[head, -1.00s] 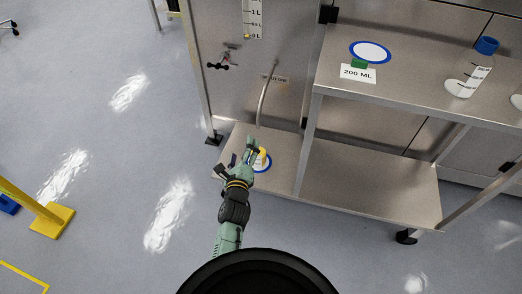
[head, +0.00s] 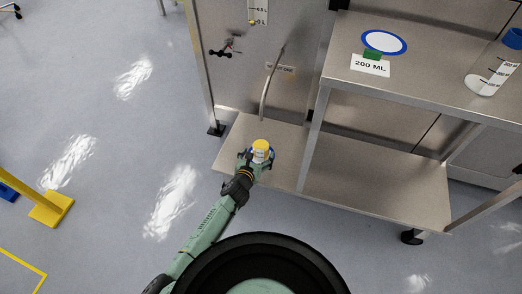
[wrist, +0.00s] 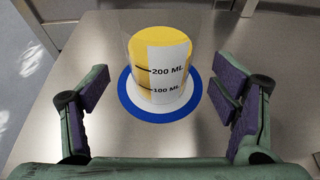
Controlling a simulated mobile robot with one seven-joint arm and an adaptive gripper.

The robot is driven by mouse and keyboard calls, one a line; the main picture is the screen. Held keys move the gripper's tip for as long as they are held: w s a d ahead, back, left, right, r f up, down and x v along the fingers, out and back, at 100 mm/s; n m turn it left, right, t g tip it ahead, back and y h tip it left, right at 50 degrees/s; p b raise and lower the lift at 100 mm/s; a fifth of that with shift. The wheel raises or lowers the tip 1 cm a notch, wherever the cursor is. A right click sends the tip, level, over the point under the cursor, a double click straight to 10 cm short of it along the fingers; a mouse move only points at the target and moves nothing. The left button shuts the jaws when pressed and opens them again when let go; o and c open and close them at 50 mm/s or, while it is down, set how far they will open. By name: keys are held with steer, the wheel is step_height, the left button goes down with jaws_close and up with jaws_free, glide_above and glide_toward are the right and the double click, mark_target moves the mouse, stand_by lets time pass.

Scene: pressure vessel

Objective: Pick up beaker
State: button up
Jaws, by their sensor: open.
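The beaker (wrist: 160,68) is clear, with yellow contents and a white label reading 200 ML and 100 ML. It stands upright on a white disc with a blue rim (wrist: 137,107) on the lower steel shelf. In the head view the beaker (head: 261,150) shows just beyond my gripper (head: 253,163), under the curved spout. In the wrist view my gripper (wrist: 160,117) is open, its purple-padded fingers spread wide to the left and right of the beaker. The fingers do not touch it.
A curved metal tube (head: 267,92) comes down from the steel vessel near the beaker. The upper shelf (head: 440,85) at the right holds a 200 ML sign (head: 370,65), a blue-rimmed disc (head: 384,42) and a blue-capped bottle (head: 495,72). The lower shelf (head: 370,185) is bare to the right.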

mark_target(259, 153)
steer(key=x, duration=0.3)
steer(key=shift+w+d+r, duration=0.15)
steer(key=shift+w+d, duration=0.05)
steer(key=shift+w, duration=0.1)
steer(key=shift+w+d+f, duration=0.1)
steer(key=shift+w+f, duration=0.15)
steer(key=shift+w, duration=0.4)
steer(key=shift+c, duration=0.5)
steer(key=c, duration=1.2)
steer(key=shift+r, duration=0.1)
